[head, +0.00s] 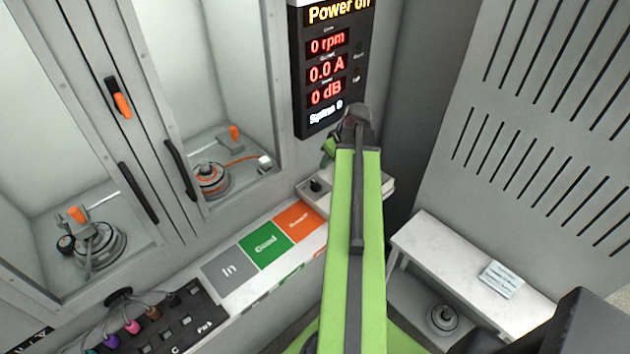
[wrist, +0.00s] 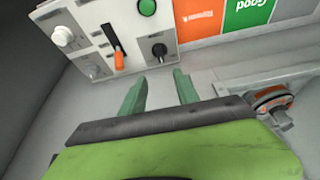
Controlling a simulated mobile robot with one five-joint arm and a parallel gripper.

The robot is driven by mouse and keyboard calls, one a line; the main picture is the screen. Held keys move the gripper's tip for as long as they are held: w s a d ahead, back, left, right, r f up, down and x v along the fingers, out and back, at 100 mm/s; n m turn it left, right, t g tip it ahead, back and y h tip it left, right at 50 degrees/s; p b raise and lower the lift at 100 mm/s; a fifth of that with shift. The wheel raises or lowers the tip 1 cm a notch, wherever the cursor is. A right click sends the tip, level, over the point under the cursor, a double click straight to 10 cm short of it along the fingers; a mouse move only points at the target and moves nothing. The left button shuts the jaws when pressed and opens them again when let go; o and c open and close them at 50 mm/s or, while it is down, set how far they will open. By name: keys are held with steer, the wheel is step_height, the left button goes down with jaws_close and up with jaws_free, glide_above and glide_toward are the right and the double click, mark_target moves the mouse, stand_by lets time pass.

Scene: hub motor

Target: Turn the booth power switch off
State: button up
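The control box (wrist: 105,40) shows in the wrist view with an orange-handled lever (wrist: 118,55), a black rotary knob (wrist: 159,50), a green button (wrist: 147,7) and pale knobs. No label tells me which control is the booth power switch. In the head view, the display (head: 330,70) reads "Power off", 0 rpm, 0.0 A and 0 dB. The box (head: 315,192) is partly hidden behind my green arm there. My gripper (wrist: 160,88) is open and empty, its green fingertips just short of the box near the black knob. Contact is not visible.
Coloured pads, grey "In" (head: 228,270), green "Good" (head: 265,246) and orange (head: 300,221), lie beside the box. Glass-doored booths with motors (head: 209,178) stand at left. A white bench (head: 450,255) with a card stands at right.

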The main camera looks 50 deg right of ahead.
mark_target(316, 183)
steer(key=b+x, duration=1.5)
steer(key=x, duration=0.2)
steer(key=shift+s+f, duration=0.1)
steer(key=shift+f, duration=0.1)
steer(key=shift+r, duration=0.1)
jaws_close()
steer(key=shift+a, duration=0.1)
